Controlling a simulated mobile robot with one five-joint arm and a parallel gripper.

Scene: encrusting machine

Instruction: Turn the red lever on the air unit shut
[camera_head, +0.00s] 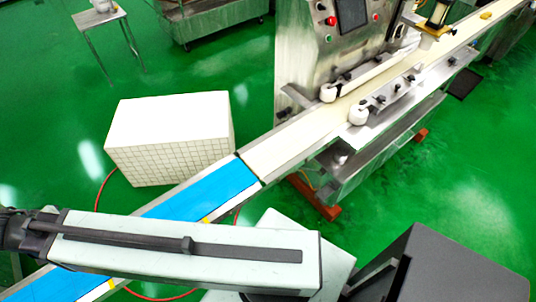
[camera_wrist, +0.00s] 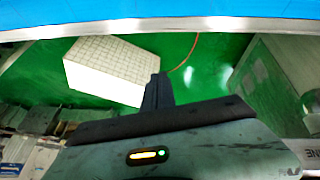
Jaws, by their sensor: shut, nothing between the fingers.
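My gripper (camera_wrist: 157,78) shows in the wrist view as dark fingers closed together, with nothing between them. Behind the fingers are green floor and a white box. In the head view my arm reaches to the left edge, and the fingers are not seen there. I cannot make out the red lever or the air unit in either view. A thin red hose (camera_wrist: 185,56) runs over the floor to the right of the fingers. The hose also shows in the head view (camera_head: 101,190), beside the white box.
A white box with a grid pattern (camera_head: 170,122) stands on the floor beside the conveyor's blue belt (camera_head: 205,193). The belt runs under my arm to the encrusting machine (camera_head: 310,60). A metal table (camera_head: 88,24) stands at back left. Open green floor lies to the left and right.

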